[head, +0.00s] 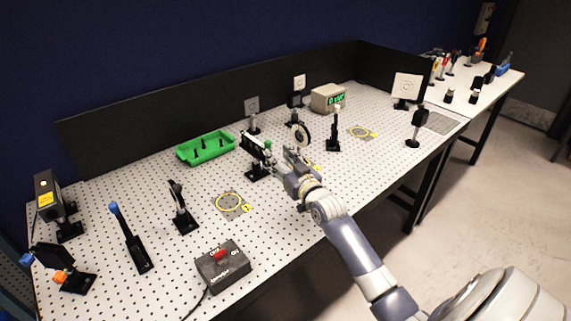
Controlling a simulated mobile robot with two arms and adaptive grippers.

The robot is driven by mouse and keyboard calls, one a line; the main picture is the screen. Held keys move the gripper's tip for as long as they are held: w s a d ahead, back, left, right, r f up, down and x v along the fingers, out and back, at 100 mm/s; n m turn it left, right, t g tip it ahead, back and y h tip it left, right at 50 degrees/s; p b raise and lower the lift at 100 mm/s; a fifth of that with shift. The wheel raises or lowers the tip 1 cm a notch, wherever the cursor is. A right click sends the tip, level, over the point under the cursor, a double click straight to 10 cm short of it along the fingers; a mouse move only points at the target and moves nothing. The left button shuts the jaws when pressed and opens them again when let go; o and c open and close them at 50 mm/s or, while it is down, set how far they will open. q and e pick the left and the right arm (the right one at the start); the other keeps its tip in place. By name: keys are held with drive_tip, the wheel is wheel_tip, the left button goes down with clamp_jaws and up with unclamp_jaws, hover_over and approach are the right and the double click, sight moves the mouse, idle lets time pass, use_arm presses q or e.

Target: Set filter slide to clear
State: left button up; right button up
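The filter slide (254,145) appears to be the dark upright holder with a pale strip and a bit of green at its right end. It stands on a black base near the middle of the perforated table. My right gripper (287,155) is just to the right of it, with the arm reaching in from the lower right. The fingers are small and dark in this view, so I cannot tell if they are open, shut or touching the slide. The slide's setting is too small to read. My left gripper is not in view.
A round black ring mount (301,137) stands close behind my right gripper. A green tray (205,148) lies behind and left of the slide. A control box with a red switch (222,266) sits at the front. Posts stand left and right; a black panel (200,108) closes the back.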

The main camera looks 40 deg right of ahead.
drive_tip(key=s, duration=0.3)
drive_tip(key=shift+s+a, duration=0.1)
drive_tip(key=shift+a, duration=0.1)
idle(0.5)
